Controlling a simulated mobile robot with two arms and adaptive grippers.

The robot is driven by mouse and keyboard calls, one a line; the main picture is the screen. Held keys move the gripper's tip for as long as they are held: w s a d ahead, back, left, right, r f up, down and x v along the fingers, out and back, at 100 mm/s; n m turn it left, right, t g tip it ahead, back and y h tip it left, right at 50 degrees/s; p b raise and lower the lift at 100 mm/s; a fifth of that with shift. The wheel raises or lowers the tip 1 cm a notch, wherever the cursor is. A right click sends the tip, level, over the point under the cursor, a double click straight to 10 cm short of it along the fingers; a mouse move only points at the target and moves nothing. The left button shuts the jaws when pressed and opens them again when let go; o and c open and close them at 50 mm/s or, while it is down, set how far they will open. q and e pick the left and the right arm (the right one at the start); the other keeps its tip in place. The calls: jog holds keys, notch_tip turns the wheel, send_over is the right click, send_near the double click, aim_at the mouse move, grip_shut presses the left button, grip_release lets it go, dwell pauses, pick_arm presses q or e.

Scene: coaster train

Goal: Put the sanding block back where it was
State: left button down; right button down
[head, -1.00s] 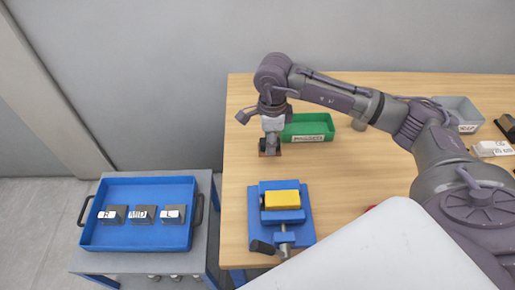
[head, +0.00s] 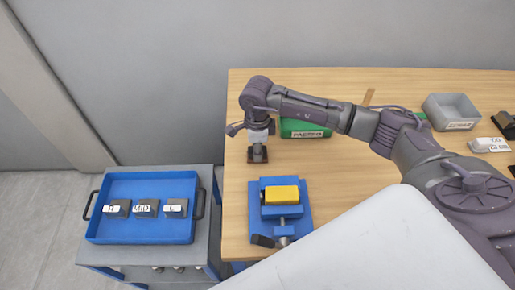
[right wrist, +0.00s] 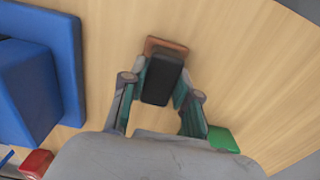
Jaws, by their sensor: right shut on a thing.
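The sanding block, dark on top with a brown underside (head: 258,158), is in my right gripper (head: 258,148) near the left edge of the wooden table. The right wrist view also shows the sanding block (right wrist: 162,80) between the two fingers of the right gripper (right wrist: 160,88), which are shut on it. The block is close to the table top; I cannot tell whether it touches. My left gripper is not in view.
A blue vise (head: 305,222) with a yellow block (head: 282,194) stands in front of the gripper. A green bin (head: 305,130) is close on its right. A grey bin (head: 450,112) is further right. A blue tray (head: 146,232) with labelled blocks stands left.

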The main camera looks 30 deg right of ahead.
jog(key=c, duration=0.9)
grip_release()
jog(key=shift+o, duration=0.2)
jog(key=shift+r+p, duration=0.2)
jog(key=shift+p, duration=0.1)
jog(key=shift+r, duration=0.2)
notch_tip(320, 180, up, 12)
jog(key=b, duration=0.3)
jog(key=shift+f+b, duration=0.25)
jog(key=shift+b, duration=0.1)
jog(key=shift+r, duration=0.1)
